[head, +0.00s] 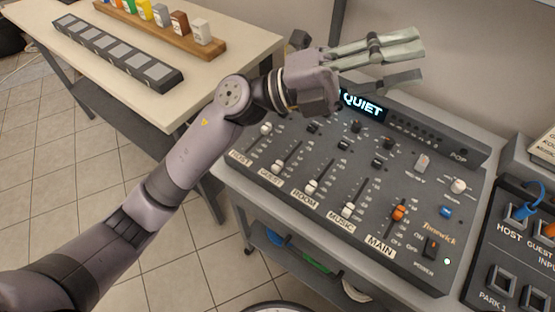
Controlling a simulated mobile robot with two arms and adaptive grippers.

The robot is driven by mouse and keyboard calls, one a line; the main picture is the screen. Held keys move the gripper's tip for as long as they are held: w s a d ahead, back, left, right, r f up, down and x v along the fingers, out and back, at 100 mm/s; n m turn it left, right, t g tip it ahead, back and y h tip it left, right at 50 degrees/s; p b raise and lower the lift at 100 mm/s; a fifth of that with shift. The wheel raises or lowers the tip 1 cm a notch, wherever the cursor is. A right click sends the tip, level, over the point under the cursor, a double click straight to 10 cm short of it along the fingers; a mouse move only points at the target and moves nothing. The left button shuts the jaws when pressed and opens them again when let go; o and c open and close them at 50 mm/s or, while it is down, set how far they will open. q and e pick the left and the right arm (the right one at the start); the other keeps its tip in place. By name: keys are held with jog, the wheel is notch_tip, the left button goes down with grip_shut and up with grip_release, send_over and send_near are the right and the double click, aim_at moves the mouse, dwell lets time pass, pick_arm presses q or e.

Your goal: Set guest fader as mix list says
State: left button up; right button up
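The mixer (330,215) stands on a grey table. Its guest fader (278,167) has a white cap low in its slot, close to the GUEST label (270,176). My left gripper (418,62) is above the back of the mixer, pointing right. Its fingers are spread with a gap between them, and nothing is in it. It is well apart from the guest fader. My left arm crosses in front of the mixer's back left corner. A mix list cannot be made out for certain. My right gripper is not in view.
The host (266,128), room (311,187) and music (348,210) faders have white caps; the main fader (398,212) is orange. The display (362,104) reads QUIET. A patch panel (519,250) is at right, below a partly cut-off card (545,147). Another table (240,48) holds coloured blocks.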

pick_arm(q)
notch_tip(320, 180, down, 3)
jog(key=s+d+m+g+y, duration=0.2)
jog(key=s+m+g+y, duration=0.1)
jog(key=m+y, duration=0.1)
jog(key=m+t+y, duration=0.1)
jog(key=t+y, duration=0.5)
jog(key=y, duration=1.2)
send_over(277, 165)
notch_tip(277, 165, down, 12)
notch_tip(277, 165, down, 17)
jog(key=p, duration=0.3)
jog(key=shift+f, duration=0.2)
jog(key=shift+c, duration=0.5)
grip_shut()
